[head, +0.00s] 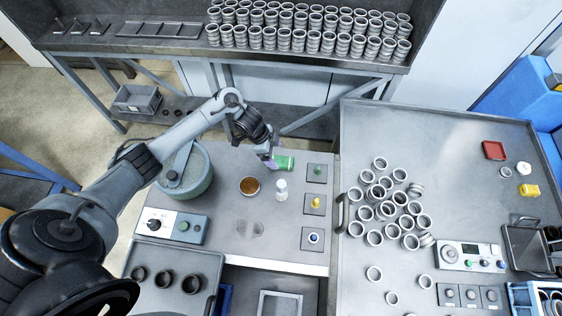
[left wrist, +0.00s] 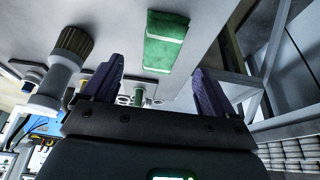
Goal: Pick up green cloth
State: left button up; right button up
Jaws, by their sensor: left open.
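The green cloth (head: 284,162) is a small folded piece lying flat on the grey table, near its back edge. It also shows in the left wrist view (left wrist: 166,41), beyond the fingertips and roughly between them. My left gripper (head: 270,163) is beside the left end of the cloth in the head view. In the left wrist view its two purple fingers (left wrist: 157,82) are spread apart with nothing between them. My right gripper is not in view.
Button boxes (head: 317,172) line the table's right side. A round green grinder bowl (head: 186,180) is at the left. The right table (head: 440,140) holds many loose rings.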

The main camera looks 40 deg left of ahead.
aim_at(280, 161)
pick_arm(q)
jog(key=x, duration=0.4)
jog(key=shift+w+d+f, duration=0.1)
jog(key=shift+d+f, duration=0.05)
jog(key=shift+f, duration=0.25)
jog(key=shift+f, duration=0.15)
jog(key=c, duration=1.2)
jog(key=shift+r, duration=0.7)
jog(key=r, duration=0.2)
jog(key=d+r, duration=0.1)
jog(key=r, duration=0.1)
jog(key=shift+d, duration=0.15)
jog(key=d+r+p, duration=0.1)
jog(key=d+r, duration=0.5)
jog(key=d, duration=0.4)
jog(key=shift+d, duration=0.2)
